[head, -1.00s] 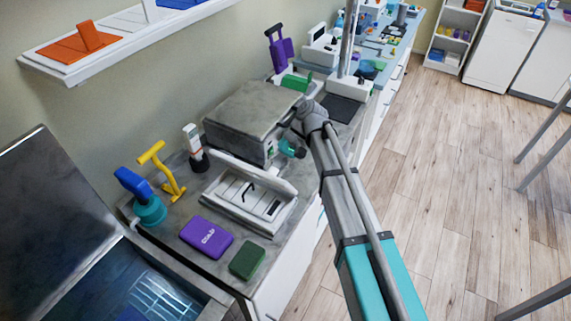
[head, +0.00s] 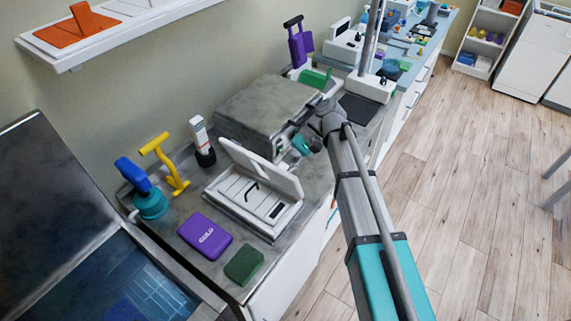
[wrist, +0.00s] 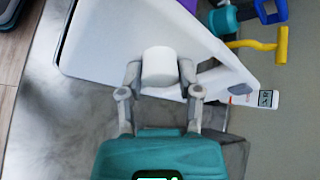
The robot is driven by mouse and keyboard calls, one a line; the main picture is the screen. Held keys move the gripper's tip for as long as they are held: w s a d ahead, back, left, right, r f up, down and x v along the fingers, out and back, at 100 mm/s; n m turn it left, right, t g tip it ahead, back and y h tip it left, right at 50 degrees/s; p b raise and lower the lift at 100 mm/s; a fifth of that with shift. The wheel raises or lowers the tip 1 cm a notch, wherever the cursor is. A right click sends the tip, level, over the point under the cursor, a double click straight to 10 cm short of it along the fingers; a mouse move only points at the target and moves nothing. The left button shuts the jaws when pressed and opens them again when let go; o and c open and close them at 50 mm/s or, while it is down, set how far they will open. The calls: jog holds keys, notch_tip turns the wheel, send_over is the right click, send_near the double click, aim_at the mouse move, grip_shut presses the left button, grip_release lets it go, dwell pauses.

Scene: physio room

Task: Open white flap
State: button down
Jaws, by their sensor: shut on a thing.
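The white flap (head: 262,166) stands raised and tilted along the back edge of a low white box (head: 243,205) on the grey counter. The box's slatted light inside shows below it. In the head view my teal gripper (head: 303,146) is behind the flap's right part, and its fingertips are hard to make out. In the wrist view my gripper (wrist: 160,72) is shut on a short white cylindrical knob on the white flap (wrist: 105,42), one finger on each side.
A grey block-shaped unit (head: 268,107) stands close behind the flap. A purple case (head: 205,236), a green block (head: 244,265), a yellow T-handled thing (head: 165,165) and a teal-and-blue item (head: 150,204) share the counter. A white shelf (head: 120,28) overhangs at upper left. Open floor lies right.

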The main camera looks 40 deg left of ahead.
jog(key=shift+w, duration=0.1)
jog(key=shift+c, duration=1.3)
grip_release()
jog(key=shift+s+r+p, duration=0.2)
jog(key=shift+s+p, duration=0.25)
jog(key=s+r+m+t+h+p, duration=0.1)
jog(key=s+r+m+t+p, duration=0.1)
jog(key=p, duration=0.5)
jog(key=s+d+r+m+t+h+p, duration=0.1)
jog(key=s+r+m+t+p, duration=0.2)
jog(key=s+r+t+p, duration=0.2)
jog(key=s+t+p, duration=0.2)
jog(key=t+p, duration=0.1)
jog(key=shift+s+r+t, duration=0.2)
jog(key=shift+s+t, duration=0.05)
jog(key=shift+t, duration=0.15)
jog(key=shift+f, duration=0.2)
